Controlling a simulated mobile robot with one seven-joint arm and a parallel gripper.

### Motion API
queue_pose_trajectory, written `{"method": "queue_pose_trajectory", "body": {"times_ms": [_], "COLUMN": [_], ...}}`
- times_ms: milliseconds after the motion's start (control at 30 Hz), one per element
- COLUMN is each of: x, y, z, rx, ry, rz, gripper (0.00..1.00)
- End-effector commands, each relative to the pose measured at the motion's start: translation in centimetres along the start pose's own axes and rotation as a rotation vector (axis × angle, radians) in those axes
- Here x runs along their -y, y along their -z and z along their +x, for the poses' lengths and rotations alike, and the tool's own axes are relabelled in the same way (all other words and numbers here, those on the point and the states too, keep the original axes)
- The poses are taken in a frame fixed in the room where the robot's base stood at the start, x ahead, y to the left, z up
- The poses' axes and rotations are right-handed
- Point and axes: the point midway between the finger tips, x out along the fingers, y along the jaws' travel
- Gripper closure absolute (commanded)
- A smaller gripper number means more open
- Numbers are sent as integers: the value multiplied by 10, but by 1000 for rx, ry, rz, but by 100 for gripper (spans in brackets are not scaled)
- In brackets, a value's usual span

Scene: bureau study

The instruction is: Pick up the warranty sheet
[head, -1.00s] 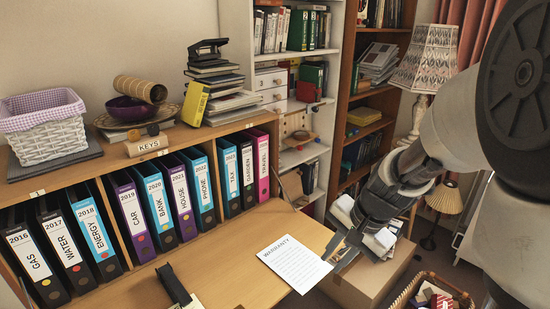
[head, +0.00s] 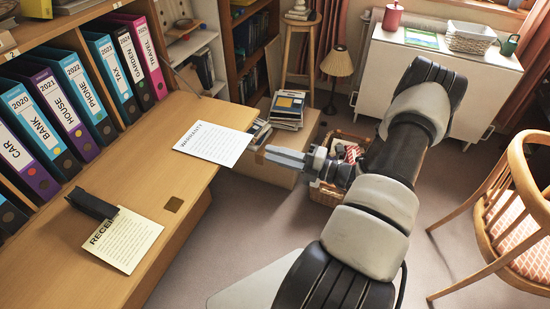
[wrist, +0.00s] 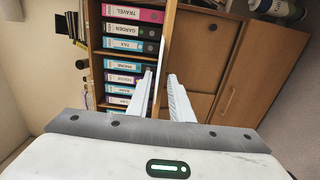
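The warranty sheet (head: 213,143) is a white printed page lying flat at the far right of the desk top, its right end reaching past the desk edge. My gripper (head: 267,154) is just right of that end, level with the desk edge and pointing left. In the wrist view the sheet (wrist: 158,72) shows nearly edge-on as a thin pale strip, lined up between my two fingertips (wrist: 162,82). The fingers stand apart, and I see no contact with the sheet.
The wooden desk (head: 165,185) holds a receipt (head: 124,240) under a black stapler-like object (head: 92,204). Several binders (head: 68,100) stand behind. A box with books (head: 286,108) and a wicker basket (head: 327,194) stand on the floor near my arm. A chair (head: 510,205) is at right.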

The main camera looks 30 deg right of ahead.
Motion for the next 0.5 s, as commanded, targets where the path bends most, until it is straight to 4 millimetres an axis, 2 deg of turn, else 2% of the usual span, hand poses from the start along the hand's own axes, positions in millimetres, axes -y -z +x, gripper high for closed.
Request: {"method": "queue_pose_trajectory", "body": {"times_ms": [500], "x": [-1], "y": [2], "z": [60], "rx": [-6], "ry": [3], "rz": [-4], "gripper": [80]}}
